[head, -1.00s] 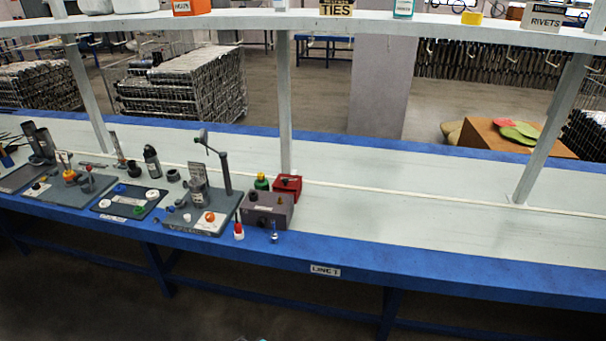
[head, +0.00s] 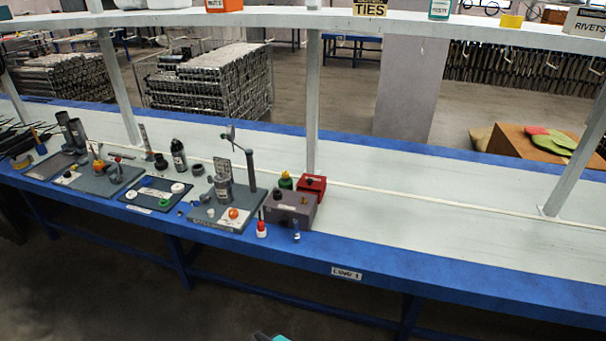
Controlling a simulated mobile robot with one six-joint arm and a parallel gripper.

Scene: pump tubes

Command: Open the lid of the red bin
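A small red bin (head: 312,187) stands on the workbench, behind the grey-brown box (head: 290,210) and beside the white shelf post. Its top looks closed, with a small dark knob on it. No gripper fingers show in the head view. Only a small teal and dark piece shows at the bottom edge, and I cannot tell whether it is part of my arm. It is in front of the bench, well apart from the bin.
A green-topped bottle (head: 286,181) stands left of the bin. A red-and-white bottle (head: 261,229) stands near the front edge. Grey fixture boards (head: 222,217) fill the bench's left. The bench (head: 430,225) is clear to the right. A shelf (head: 290,20) runs above.

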